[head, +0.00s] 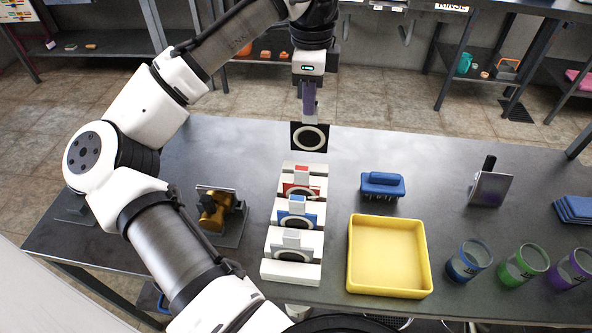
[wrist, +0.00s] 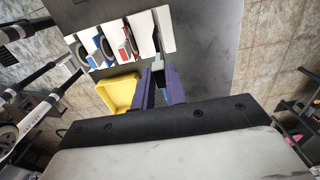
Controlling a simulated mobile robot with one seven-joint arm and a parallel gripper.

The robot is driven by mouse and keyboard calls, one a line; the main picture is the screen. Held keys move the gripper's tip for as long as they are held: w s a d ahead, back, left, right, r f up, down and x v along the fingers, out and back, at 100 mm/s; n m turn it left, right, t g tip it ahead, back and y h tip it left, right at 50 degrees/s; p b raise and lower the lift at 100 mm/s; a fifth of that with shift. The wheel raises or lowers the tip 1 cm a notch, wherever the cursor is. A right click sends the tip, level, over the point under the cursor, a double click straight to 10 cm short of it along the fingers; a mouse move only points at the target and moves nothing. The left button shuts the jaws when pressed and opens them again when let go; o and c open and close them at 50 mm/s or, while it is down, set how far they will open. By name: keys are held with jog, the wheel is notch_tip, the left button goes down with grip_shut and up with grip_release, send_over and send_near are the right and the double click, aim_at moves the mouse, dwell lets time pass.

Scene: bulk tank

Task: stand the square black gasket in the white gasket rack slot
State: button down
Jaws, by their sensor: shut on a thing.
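My gripper (head: 309,104) has purple fingers and is shut on the tab of the square black gasket (head: 298,137), a black plate with a pale ring on its face. The gasket hangs upright in the air beyond the far end of the white gasket rack (head: 290,272) in the head view. In the wrist view my gripper (wrist: 160,88) points at the rack (wrist: 112,27), and the gasket (wrist: 157,42) shows nearly edge-on. The rack has a row of slots holding a red, a blue and a grey-white tabbed gasket. The far white section shows no gasket, but its slot is partly hidden.
A yellow tray (head: 351,262) stands right of the rack, with a blue brush (head: 382,185) behind it. A brass fitting (head: 213,210) on a stand is to the left. Blue, green and purple cups (head: 468,260) and a grey metal holder (head: 490,188) stand at right.

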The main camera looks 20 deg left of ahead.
aim_at(306, 138)
notch_tip(306, 138, down, 10)
jog(key=shift+s+a+r, duration=0.1)
jog(key=shift+s+a, duration=0.05)
dwell(0.3)
jog(key=c, duration=1.4)
grip_release()
jog(key=shift+c, duration=0.2)
notch_tip(306, 138, up, 12)
